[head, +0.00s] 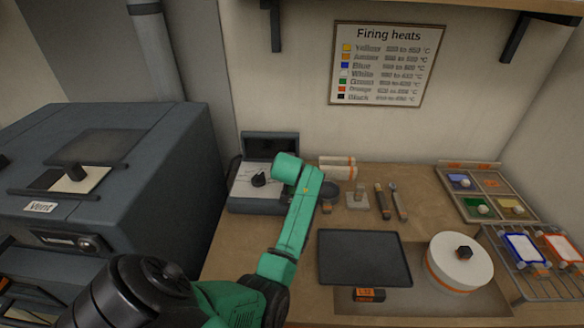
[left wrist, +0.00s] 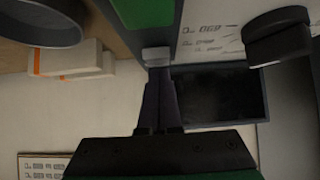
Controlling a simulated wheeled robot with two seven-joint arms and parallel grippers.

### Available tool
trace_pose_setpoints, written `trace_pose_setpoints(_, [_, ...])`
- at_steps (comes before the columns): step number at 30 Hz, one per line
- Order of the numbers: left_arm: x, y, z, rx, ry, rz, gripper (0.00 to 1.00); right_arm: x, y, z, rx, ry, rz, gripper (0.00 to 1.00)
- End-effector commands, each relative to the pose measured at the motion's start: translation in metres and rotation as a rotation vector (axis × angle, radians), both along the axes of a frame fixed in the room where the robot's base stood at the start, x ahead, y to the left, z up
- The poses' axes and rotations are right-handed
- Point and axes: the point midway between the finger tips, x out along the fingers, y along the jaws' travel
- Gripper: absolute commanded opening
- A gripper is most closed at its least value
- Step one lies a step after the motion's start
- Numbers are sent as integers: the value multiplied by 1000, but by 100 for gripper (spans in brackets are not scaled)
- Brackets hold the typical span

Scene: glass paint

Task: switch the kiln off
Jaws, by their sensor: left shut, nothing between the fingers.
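The kiln is the large blue-grey box (head: 150,130) at the left, with a vent lever on its top. A grey control box (head: 245,207) stands beside it, with a black knob (head: 259,180) on a pale dial face and a dark panel at its back. My left arm reaches over the box's right side and hides part of it. In the left wrist view my left gripper (left wrist: 157,66) is shut and empty. Its tips are at a small pale piece (left wrist: 155,54) on the box; I cannot tell if they touch. The knob (left wrist: 278,36) is apart from them, at the right.
A dark tray (head: 365,257), a white round turntable (head: 460,262) and a wire rack (head: 540,272) with framed panes lie right of my arm. Brushes (head: 390,200) and a paint tray (head: 485,205) are behind. A firing-heats chart (head: 388,64) hangs on the wall.

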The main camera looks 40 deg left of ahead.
Motion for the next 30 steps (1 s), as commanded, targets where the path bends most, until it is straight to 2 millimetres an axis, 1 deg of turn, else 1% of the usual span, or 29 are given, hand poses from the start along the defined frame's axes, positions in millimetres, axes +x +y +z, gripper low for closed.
trace_pose_setpoints(9, [11,8,4,0,-1,1,0,0,2,-1,3,1,-2,62])
trace_pose_setpoints(18, [11,9,6,-1,0,1,0,0,4,1,5,0,-3,62])
trace_pose_setpoints(20, [11,10,13,1,-1,0,0,0,5,7,6,0,-3,62])
trace_pose_setpoints(22, [13,12,25,1,-1,0,0,-1,6,19,8,1,-4,62])
trace_pose_setpoints(26, [16,18,59,2,-1,-1,0,-1,6,51,8,1,-4,62])
trace_pose_setpoints(27, [11,13,54,1,-4,-2,0,-1,5,37,7,1,-3,62])
trace_pose_setpoints(28, [7,10,57,2,-5,-2,0,0,4,32,6,-1,-3,62])
trace_pose_setpoints(30, [-2,3,70,0,-6,-3,0,0,4,27,5,0,-4,62])
